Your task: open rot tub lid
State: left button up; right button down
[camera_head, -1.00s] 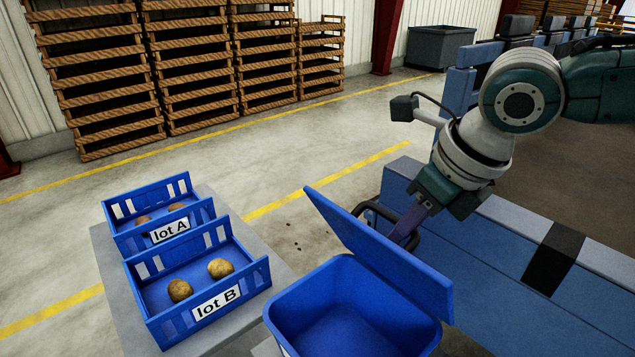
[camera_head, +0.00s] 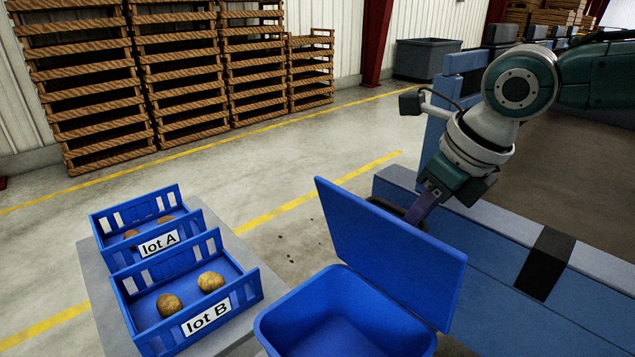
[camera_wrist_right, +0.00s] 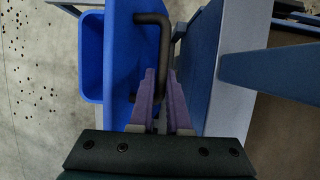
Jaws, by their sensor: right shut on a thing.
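The blue rot tub (camera_head: 330,320) stands at the bottom centre of the head view, its inside showing. Its blue lid (camera_head: 388,250) is swung up at the tub's right side, tilted steeply, with its inner face towards me. My right gripper (camera_head: 420,212) is behind the lid. In the wrist view its purple fingers (camera_wrist_right: 161,95) are shut on the lid's dark bent handle (camera_wrist_right: 152,22); the exact contact is partly hidden. The tub (camera_wrist_right: 89,50) shows to the left of the lid there. My left gripper is not in view.
Two blue crates, lot A (camera_head: 158,242) and lot B (camera_head: 206,318), holding potatoes, stand on a grey table (camera_head: 240,258) left of the tub. A blue machine frame (camera_head: 480,265) lies close to the right. Pallets (camera_head: 85,90) stand far back.

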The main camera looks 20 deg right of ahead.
jog(key=c, duration=1)
grip_release()
jog(key=shift+c, duration=0.2)
jog(key=shift+r, duration=0.15)
notch_tip(320, 180, up, 8)
jog(key=p, duration=0.7)
jog(key=shift+p, duration=0.35)
